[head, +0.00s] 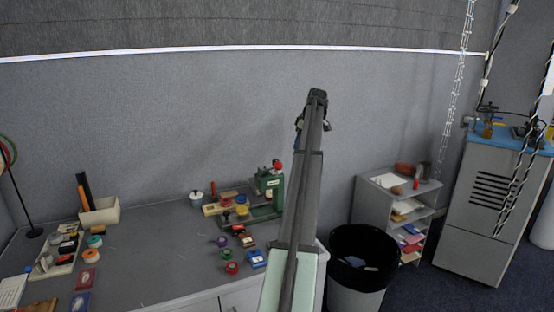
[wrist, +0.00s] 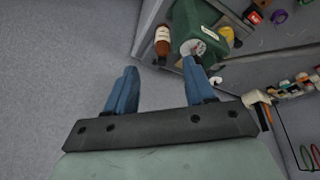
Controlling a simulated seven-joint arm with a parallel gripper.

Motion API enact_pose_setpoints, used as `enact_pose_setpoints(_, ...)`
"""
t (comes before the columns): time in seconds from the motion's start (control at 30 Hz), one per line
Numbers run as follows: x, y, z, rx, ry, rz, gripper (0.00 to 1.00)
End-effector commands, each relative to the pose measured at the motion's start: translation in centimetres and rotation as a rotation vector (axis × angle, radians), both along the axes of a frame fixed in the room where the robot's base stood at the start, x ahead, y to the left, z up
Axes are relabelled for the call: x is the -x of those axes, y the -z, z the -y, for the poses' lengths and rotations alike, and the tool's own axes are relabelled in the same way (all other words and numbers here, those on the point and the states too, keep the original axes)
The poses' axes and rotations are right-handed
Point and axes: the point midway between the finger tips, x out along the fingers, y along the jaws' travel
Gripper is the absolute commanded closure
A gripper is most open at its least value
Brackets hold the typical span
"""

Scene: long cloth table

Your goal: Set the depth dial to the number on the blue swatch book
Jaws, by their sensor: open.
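A green machine (head: 268,182) with a red knob on top stands at the back of the grey table (head: 155,254). The wrist view shows the green machine (wrist: 195,14) upside down, with a round pale dial (wrist: 197,48) on its face. The dial's marks are too small to read.
Several coloured rings and small blocks (head: 256,259) lie before the machine. A brown bottle (wrist: 162,41) stands beside it. A red flat piece (head: 86,279) and a pen box (head: 100,212) are at left. A black bin (head: 373,238) and shelf unit (head: 369,205) stand right.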

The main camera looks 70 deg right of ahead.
Motion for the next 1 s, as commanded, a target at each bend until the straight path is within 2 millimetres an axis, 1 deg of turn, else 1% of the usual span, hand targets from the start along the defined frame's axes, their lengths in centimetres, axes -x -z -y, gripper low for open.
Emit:
enact_pose_setpoints(0.03, -1.3, -1.8, -0.9, -0.021, -0.035, 0.018, 0.46)
enact_pose_setpoints(0.13, -3.0, -4.0, -2.6, -0.059, -0.089, 0.045, 0.46)
enact_pose_setpoints(0.23, -3.8, -5.1, -3.6, -0.08, -0.119, 0.059, 0.46)
enact_pose_setpoints(0.33, -4.2, -5.0, -3.9, -0.087, -0.129, 0.063, 0.46)
enact_pose_setpoints(0.47, -4.7, -3.7, -4.0, -0.088, -0.129, 0.062, 0.46)
enact_pose_setpoints(0.8, -6.8, 1.8, -3.9, -0.087, -0.127, 0.061, 0.46)
enact_pose_setpoints(1.0, -8.1, 4.7, -3.9, -0.087, -0.127, 0.061, 0.46)
